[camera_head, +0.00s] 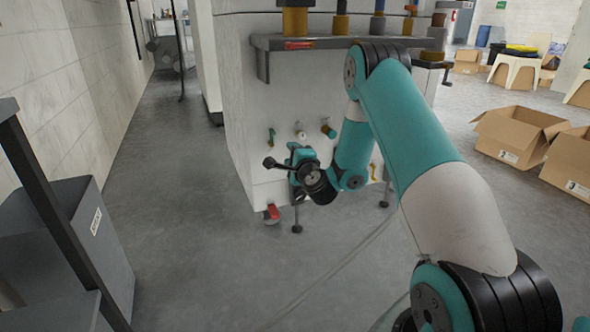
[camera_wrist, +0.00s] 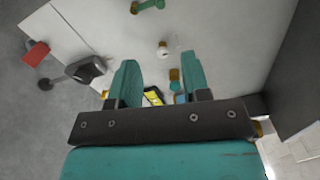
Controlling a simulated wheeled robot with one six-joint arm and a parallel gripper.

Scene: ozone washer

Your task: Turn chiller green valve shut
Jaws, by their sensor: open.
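A green valve handle with a brass fitting (camera_head: 271,136) is at the left of the row of fittings low on the white machine panel. What looks like the same green handle shows at the top edge of the wrist view (camera_wrist: 148,6), partly cut off. My gripper (camera_head: 290,158) is in front of the panel, below and a little right of this handle. In the wrist view my gripper (camera_wrist: 160,82) has two teal fingers apart, with nothing held between them. The green handle is beyond the fingertips and not touched.
A white round fitting (camera_head: 300,131) and a brass-and-green fitting (camera_head: 328,130) are beside the handle. A yellow handle (camera_wrist: 153,97) shows between the fingers. A grey bin (camera_head: 70,240) stands left; boxes (camera_head: 520,135) lie right. Floor between is clear.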

